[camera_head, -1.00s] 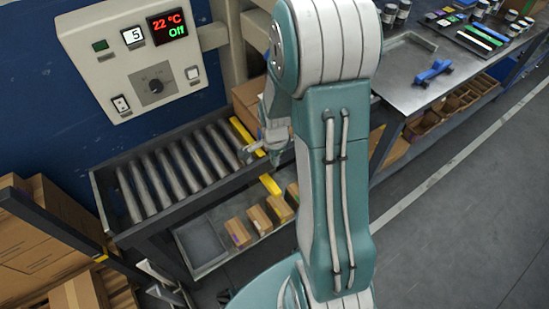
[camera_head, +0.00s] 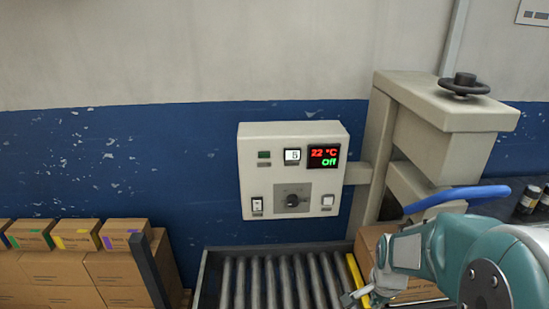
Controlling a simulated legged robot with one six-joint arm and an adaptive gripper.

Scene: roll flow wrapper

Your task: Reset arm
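My teal and white arm (camera_head: 500,262) reaches in from the lower right in the head view. My gripper (camera_head: 357,296) is at the bottom of the picture, over the right end of the roller conveyor (camera_head: 285,283), near a yellow bar (camera_head: 355,270). Its fingers are small and partly cut off, so I cannot tell whether they are open or shut. I see nothing held. A control panel (camera_head: 292,170) on the machine shows 22 °C in red, "Off" in green and a 5. It has a black dial (camera_head: 292,200) and switches.
A brown carton (camera_head: 370,240) stands behind my gripper at the conveyor's right end. Stacked cartons (camera_head: 60,270) and a dark post (camera_head: 147,270) are at left. A beige press column (camera_head: 440,115) with a black handwheel (camera_head: 464,85) rises at right. A blue curved bar (camera_head: 457,197) shows above my arm.

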